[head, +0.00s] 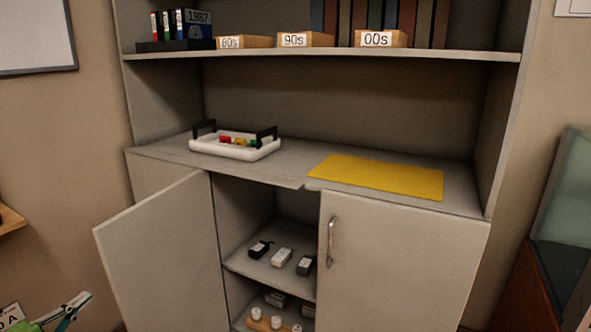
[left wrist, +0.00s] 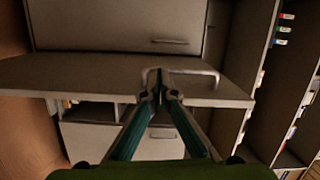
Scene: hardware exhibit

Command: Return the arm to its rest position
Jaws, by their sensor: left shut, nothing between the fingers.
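My left gripper (head: 80,300) is at the bottom left corner of the head view, left of the cabinet's open left door (head: 160,255) and apart from it in the picture. It is also in the left wrist view (left wrist: 160,88), where its two fingers come together at the tips with nothing between them. A pale bar-like handle (left wrist: 205,76) shows behind the fingertips in that view; I cannot tell how far off it is. My right gripper is not in view.
A white tray (head: 212,150) with dark handles holds small coloured pieces on the cabinet top. A yellow mat (head: 375,177) lies to its right. Several small devices are on the shelf (head: 245,262) inside the open door. The right door (head: 400,260) is shut.

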